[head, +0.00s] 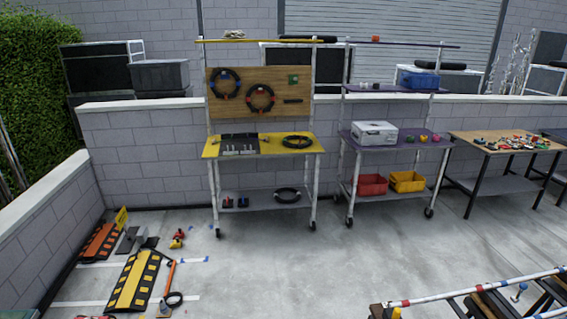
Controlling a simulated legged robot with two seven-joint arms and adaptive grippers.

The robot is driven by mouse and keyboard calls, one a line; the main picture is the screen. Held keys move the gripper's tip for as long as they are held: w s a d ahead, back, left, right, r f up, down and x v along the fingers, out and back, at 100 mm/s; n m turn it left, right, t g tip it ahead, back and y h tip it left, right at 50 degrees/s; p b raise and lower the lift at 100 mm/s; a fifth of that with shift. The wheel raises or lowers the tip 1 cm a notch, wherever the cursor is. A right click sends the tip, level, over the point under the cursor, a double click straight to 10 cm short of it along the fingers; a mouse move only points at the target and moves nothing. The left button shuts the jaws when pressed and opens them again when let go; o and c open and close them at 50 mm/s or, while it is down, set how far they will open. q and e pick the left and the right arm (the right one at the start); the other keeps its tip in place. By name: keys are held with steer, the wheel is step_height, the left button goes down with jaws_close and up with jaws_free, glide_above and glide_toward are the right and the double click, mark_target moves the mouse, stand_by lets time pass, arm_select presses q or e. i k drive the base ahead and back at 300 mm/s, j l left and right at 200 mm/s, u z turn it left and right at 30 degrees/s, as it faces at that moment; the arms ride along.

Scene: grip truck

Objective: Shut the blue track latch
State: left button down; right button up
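I cannot pick out a blue track latch with certainty. A small bolt-like piece with a blue part (520,289) shows at the lower right, beside a white rail (470,288) with coloured bands; whether it is a latch, open or shut, I cannot tell. A dark panel with several pale upright pieces (239,145) lies on the yellow-topped cart (272,150), too small to make out. Neither of my grippers is in view.
A second cart (400,143) holds a silver case (374,133), with red (371,185) and yellow bins (407,181) below. A wooden table (497,142) stands right. Striped ramps (134,283) and a hose lie on the left floor. The middle floor is clear.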

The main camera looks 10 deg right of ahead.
mark_target(523, 286)
steer(key=l+z, duration=0.15)
steer(key=z, duration=0.35)
steer(key=k+l+z, duration=0.1)
steer(key=l+z, duration=0.25)
steer(key=l, duration=0.5)
steer(key=l+z, duration=0.3)
steer(key=l, duration=0.5)
